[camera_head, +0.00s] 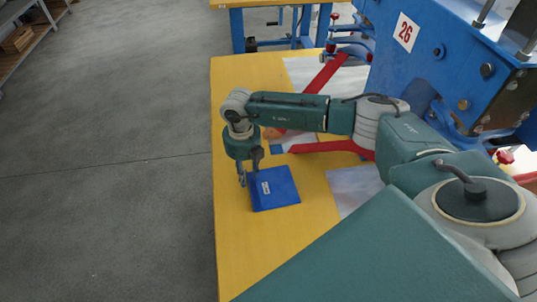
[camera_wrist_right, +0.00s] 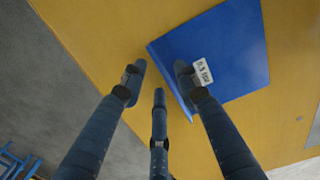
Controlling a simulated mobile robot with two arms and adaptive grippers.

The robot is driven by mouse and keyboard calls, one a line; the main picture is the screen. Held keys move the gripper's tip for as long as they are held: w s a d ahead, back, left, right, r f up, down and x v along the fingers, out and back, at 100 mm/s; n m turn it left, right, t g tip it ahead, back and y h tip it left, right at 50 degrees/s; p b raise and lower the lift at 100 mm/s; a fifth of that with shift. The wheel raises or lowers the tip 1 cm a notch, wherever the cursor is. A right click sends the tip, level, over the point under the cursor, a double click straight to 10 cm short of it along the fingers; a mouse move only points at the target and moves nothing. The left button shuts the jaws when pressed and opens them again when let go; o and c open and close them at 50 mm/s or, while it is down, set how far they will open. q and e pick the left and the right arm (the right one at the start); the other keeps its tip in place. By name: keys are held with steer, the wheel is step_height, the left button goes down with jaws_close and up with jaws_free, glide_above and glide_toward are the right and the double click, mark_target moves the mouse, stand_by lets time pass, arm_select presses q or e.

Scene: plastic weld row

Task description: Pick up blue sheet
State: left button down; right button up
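The blue sheet (camera_head: 280,190) lies flat on the yellow table (camera_head: 235,255), near its left edge in the head view. It carries a small white label. In the right wrist view the blue sheet (camera_wrist_right: 225,55) fills the upper right, with one corner pointing left. My right gripper (camera_head: 248,177) points down at the sheet's left edge. In the wrist view the right gripper (camera_wrist_right: 159,80) has its three fingers spread with nothing between them. One finger overlaps the sheet; the other two are left of it. Contact cannot be told. My left gripper is not in view.
Another yellow-topped blue table is behind. Grey floor on the left is open, with a shelf at far left.

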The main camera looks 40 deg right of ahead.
steer(key=shift+f, duration=0.8)
jaws_close()
